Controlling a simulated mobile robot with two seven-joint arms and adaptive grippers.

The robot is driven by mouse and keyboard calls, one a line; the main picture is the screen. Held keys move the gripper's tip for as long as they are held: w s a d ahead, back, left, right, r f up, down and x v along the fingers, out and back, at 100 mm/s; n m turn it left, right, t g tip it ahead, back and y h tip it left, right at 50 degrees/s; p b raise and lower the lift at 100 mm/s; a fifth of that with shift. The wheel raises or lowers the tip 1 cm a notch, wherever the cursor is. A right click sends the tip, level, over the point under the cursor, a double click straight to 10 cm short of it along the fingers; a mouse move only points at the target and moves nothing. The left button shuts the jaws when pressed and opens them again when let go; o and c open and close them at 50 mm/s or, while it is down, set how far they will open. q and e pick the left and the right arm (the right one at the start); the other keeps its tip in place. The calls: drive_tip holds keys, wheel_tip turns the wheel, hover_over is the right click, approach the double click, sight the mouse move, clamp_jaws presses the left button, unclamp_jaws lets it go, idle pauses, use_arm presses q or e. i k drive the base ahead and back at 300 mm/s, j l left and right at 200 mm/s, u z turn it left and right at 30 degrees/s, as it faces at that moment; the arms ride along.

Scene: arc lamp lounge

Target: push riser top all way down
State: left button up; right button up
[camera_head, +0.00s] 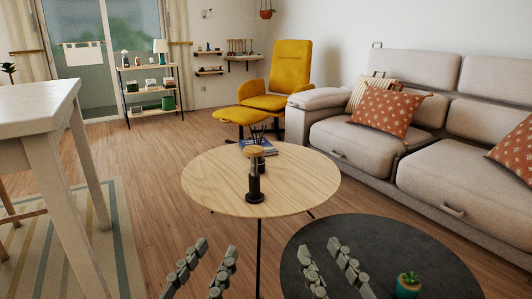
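A small riser stands upright on the round wooden table (215,181) in the camera_head view. Its top (253,151) is a tan disc, raised above a dark post and a black base (255,192). A gap shows between the top and the base. My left gripper (217,246) is at the bottom, nearer to me than the riser and left of it. My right gripper (320,243) is at the bottom right, over the dark round table (420,250). Both grippers have their fingers apart, hold nothing and do not touch the riser.
Books (262,146) and a dark holder with sticks are behind the riser on the wooden table. A potted succulent (408,284) stands on the dark table, right of my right gripper. A white table (38,107) is at left, a sofa (365,145) at right.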

sight(254, 152)
drive_tip(key=i+j+z, duration=0.2)
drive_tip(key=z, duration=0.3)
drive_tip(key=i+j+z, duration=0.1)
drive_tip(key=j+z, duration=0.4)
drive_tip(key=i+j+z, duration=0.1)
drive_tip(key=j, duration=0.45)
drive_tip(key=i+j+z, duration=0.1)
drive_tip(key=j, duration=0.4)
drive_tip(key=i+j, duration=0.15)
drive_tip(key=j, duration=0.4)
drive_tip(key=z, duration=0.05)
